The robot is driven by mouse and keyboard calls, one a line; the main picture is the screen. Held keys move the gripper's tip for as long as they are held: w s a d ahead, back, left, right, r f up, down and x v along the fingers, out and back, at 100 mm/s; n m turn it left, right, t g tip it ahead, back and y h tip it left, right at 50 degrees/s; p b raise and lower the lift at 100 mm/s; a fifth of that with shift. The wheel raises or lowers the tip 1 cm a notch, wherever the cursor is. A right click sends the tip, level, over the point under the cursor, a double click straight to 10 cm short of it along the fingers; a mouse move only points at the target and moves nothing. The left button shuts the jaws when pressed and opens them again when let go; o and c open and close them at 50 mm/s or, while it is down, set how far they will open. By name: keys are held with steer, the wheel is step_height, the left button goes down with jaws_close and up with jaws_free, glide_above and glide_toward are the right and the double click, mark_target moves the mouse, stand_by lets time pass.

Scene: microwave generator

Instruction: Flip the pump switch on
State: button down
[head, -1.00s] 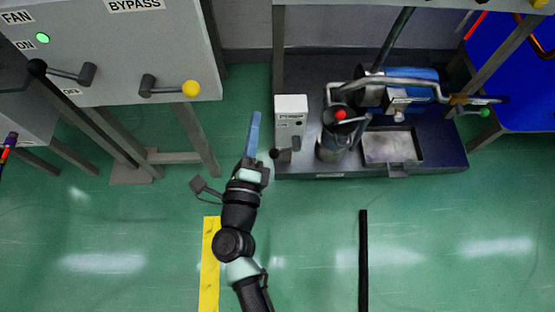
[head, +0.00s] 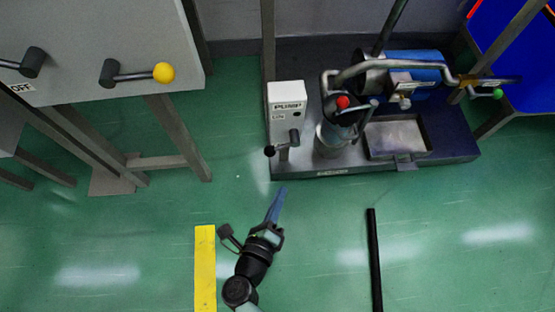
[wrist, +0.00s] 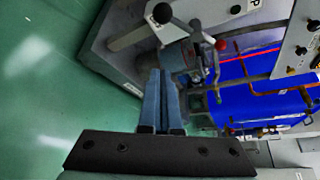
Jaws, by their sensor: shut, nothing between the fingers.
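The white pump switch box (head: 287,110) stands on the near left part of the dark skid, labelled PUMP. Its lever ends in a black knob (head: 270,151) that sticks out to the lower left of the box. My gripper (head: 281,190) has blue fingers, shut and empty, just in front of the skid edge and below the knob, apart from it. In the wrist view my gripper (wrist: 162,72) points toward the skid, and the lever's black knob (wrist: 163,13) is at the top, beyond the fingertips. The switch box shows only partly there.
A grey cabinet (head: 80,40) with a yellow-knobbed lever stands at left. The dark skid (head: 450,150) carries a blue motor (head: 415,75) and a red-knobbed pump part (head: 342,102). A black bar (head: 374,260) and yellow strip (head: 205,270) lie on the open green floor.

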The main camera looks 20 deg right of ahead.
mark_target(281, 148)
steer(key=b+x, duration=0.5)
steer(key=x, duration=0.5)
steer(key=shift+w+a+r+b, duration=0.2)
steer(key=shift+w+a+r, duration=0.3)
steer(key=shift+a, duration=0.3)
steer(key=shift+w+a+r+b, duration=0.2)
steer(key=shift+w+a+r, duration=0.1)
steer(key=shift+a+r, duration=0.4)
steer(key=shift+a+p, duration=0.1)
steer(key=shift+p, duration=0.2)
steer(key=shift+a+r+p, duration=0.1)
steer(key=shift+r+p, duration=0.05)
steer(key=shift+p, duration=0.35)
